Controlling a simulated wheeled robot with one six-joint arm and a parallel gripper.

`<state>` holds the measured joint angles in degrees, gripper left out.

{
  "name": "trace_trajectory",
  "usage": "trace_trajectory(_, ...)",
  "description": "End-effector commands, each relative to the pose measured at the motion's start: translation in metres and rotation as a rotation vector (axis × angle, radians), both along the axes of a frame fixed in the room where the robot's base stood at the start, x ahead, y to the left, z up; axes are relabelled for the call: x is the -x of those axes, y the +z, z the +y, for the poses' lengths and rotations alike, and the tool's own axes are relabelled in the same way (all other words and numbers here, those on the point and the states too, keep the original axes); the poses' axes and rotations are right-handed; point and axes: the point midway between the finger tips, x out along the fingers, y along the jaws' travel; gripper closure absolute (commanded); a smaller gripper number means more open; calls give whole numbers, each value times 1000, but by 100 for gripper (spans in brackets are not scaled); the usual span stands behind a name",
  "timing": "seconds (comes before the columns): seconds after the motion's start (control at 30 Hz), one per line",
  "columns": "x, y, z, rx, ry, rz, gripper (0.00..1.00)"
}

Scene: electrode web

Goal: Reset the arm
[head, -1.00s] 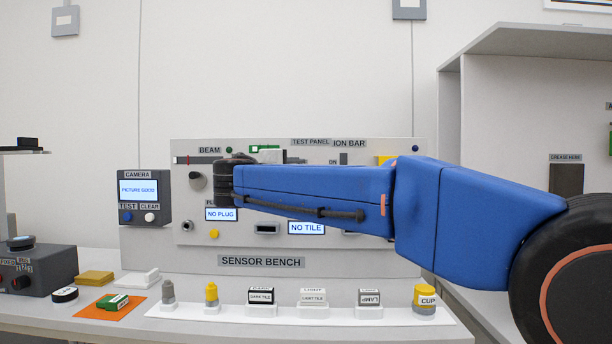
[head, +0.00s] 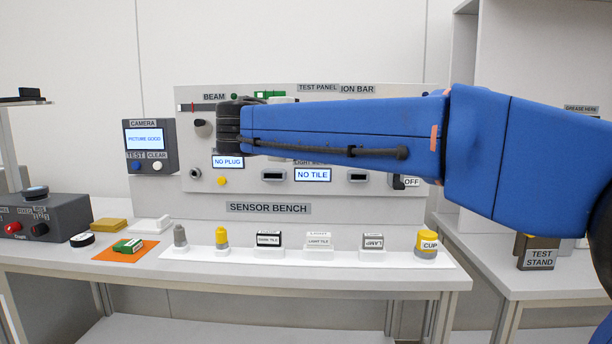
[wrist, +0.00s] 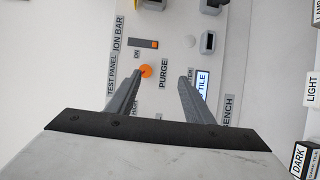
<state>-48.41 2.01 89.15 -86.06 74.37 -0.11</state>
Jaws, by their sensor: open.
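My blue arm (head: 340,130) stretches from the right edge across the front of the test panel (head: 300,205) in the head view. Its dark wrist end (head: 228,125) is in front of the panel's left part, and the arm hides the panel's middle. My gripper (wrist: 160,78) shows in the wrist view with its two grey fingers apart and nothing between them. It faces the panel, with an orange button (wrist: 145,71) near one fingertip and the PURGE label (wrist: 163,74) seen between the fingers. In the head view the fingers cannot be made out.
Below the panel, a white strip (head: 340,255) carries plugs, tiles, a lamp and a cup (head: 427,243). A camera box (head: 150,147) stands left of the panel, and a dark control box (head: 45,217) farther left. A test stand (head: 537,252) is at right.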

Motion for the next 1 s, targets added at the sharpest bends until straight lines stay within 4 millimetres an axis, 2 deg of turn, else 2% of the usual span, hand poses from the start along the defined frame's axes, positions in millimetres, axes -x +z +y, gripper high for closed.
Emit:
trace_trajectory(0.03, 2, -9, -26, -25, -20, 30, 53)
trace_trajectory(0.1, 8, -29, -62, -73, -47, 86, 53)
trace_trajectory(0.27, 34, -82, -143, -204, -119, 215, 53)
trace_trajectory(0.4, 71, -132, -204, -338, -184, 316, 53)
trace_trajectory(0.5, 103, -169, -241, -445, -233, 379, 53)
trace_trajectory(0.6, 139, -205, -271, -559, -281, 432, 53)
trace_trajectory(0.73, 189, -252, -299, -716, -345, 485, 53)
trace_trajectory(0.83, 228, -287, -312, -843, -393, 514, 53)
trace_trajectory(1.0, 291, -344, -321, -1068, -472, 536, 53)
